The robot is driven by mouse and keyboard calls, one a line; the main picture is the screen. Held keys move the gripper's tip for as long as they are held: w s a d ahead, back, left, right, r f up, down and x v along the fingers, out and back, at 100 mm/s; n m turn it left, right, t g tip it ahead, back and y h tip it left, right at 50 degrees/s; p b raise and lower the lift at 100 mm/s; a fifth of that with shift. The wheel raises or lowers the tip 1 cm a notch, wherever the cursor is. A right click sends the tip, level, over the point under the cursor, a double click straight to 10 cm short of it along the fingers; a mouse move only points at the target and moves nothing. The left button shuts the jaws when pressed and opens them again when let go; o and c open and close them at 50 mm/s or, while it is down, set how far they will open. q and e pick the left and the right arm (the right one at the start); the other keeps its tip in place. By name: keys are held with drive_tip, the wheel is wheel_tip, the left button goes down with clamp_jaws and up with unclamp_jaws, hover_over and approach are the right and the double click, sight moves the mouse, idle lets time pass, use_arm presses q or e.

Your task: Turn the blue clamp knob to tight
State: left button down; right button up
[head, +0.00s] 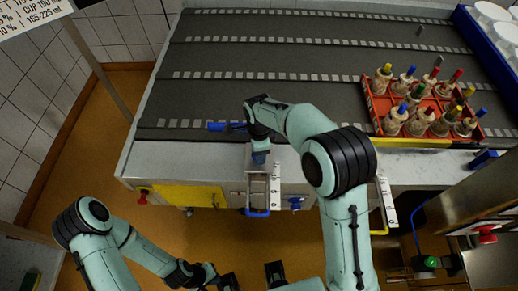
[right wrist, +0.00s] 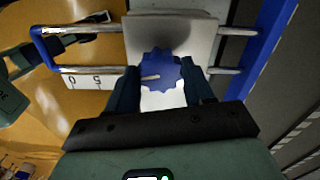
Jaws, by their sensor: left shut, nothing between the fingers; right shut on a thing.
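The blue clamp knob (right wrist: 160,71) has a scalloped edge and a pale pointer line aimed left in the right wrist view. It sits on a pale block between two metal rods. My right gripper (right wrist: 161,76) is shut on the knob, one finger on each side. In the head view the right gripper (head: 261,143) points down over the clamp at the table's front edge, mostly hiding the knob. The clamp's blue handle (head: 257,213) hangs off the front. My left gripper (head: 214,277) is shut and empty, low over the floor, away from the clamp.
A red crate (head: 374,112) with several bottle-like pieces with coloured tops stands at the right of the dark ribbed table (head: 300,58). A blue crate (head: 470,30) with white round items is at the far right. The table's middle is clear. A scale strip (right wrist: 90,82) lies beside the clamp.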

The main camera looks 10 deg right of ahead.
drive_tip(key=m+p, duration=0.1)
drive_tip(key=m, duration=0.3)
drive_tip(key=shift+r+m+p, duration=0.1)
drive_tip(key=shift+m+p, duration=0.2)
use_arm(q)
drive_tip(key=shift+w+r+p, duration=0.3)
drive_tip(key=shift+w+r, duration=0.1)
drive_tip(key=shift+r, duration=0.3)
drive_tip(key=shift+w+r+p, duration=0.25)
drive_tip(key=shift+w+r, duration=0.15)
drive_tip(key=shift+r, duration=0.3)
drive_tip(key=shift+w+r+p, duration=0.3)
drive_tip(key=shift+w+r, duration=0.1)
drive_tip(key=shift+r, duration=0.3)
use_arm(e)
drive_tip(key=shift+m, duration=1.9)
drive_tip(key=o, duration=1)
use_arm(q)
drive_tip(key=shift+w+r+p, duration=0.75)
drive_tip(key=shift+w+r, duration=0.05)
drive_tip(key=shift+r, duration=0.25)
use_arm(e)
wheel_tip(320, 180, up, 13)
drive_tip(key=shift+r, duration=0.1)
